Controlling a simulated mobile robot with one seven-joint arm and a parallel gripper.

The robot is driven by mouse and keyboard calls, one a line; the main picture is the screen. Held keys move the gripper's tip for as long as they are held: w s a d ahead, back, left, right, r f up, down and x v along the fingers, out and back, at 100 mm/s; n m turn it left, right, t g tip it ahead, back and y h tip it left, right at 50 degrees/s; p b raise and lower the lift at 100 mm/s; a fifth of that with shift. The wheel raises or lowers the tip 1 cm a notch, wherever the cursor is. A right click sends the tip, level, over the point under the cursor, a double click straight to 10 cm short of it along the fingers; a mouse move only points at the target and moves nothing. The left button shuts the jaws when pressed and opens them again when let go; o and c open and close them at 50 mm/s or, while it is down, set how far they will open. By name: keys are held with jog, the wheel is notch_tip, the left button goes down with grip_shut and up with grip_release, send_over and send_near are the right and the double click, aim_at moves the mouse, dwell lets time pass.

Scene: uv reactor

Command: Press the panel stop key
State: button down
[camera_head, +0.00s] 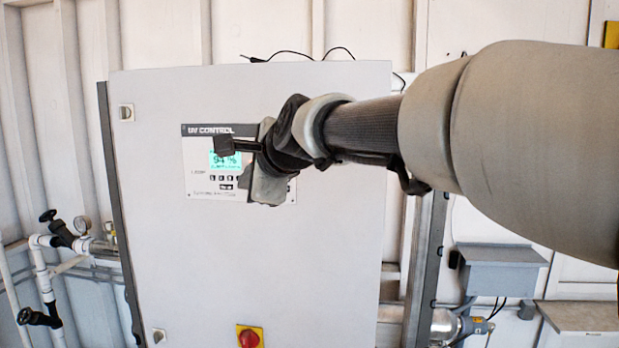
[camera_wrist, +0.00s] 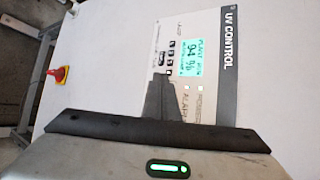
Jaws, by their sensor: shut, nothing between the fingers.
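The UV CONTROL panel (camera_head: 200,187) is set in the front of a pale cabinet; in the wrist view it appears turned sideways (camera_wrist: 207,30). Its lit display (camera_wrist: 187,55) reads 94 %. Beside the display is a row of small dark keys (camera_wrist: 171,46), with a wider dark key (camera_wrist: 161,59) next to the row. The key labels are too small to read, so I cannot tell which is stop. My gripper (camera_wrist: 173,82) is shut and empty, its fingers pointing at the panel close to the keys. They hide part of the panel; I cannot tell whether they touch it.
The cabinet door (camera_head: 250,260) is flat and clear around the panel. A red knob on a yellow plate (camera_head: 250,338) sits low on it. Pipes with black-handled valves (camera_head: 62,232) stand at the left. A grey box (camera_head: 500,270) is on the right.

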jog(key=shift+w, duration=0.2)
jog(key=shift+w, duration=0.25)
jog(key=shift+w, duration=0.25)
dwell(0.5)
jog(key=shift+s, duration=0.1)
jog(key=shift+s+p, duration=0.3)
jog(key=shift+s, duration=0.3)
jog(key=s+p, duration=0.2)
jog(key=s, duration=0.3)
jog(key=shift+a, duration=0.2)
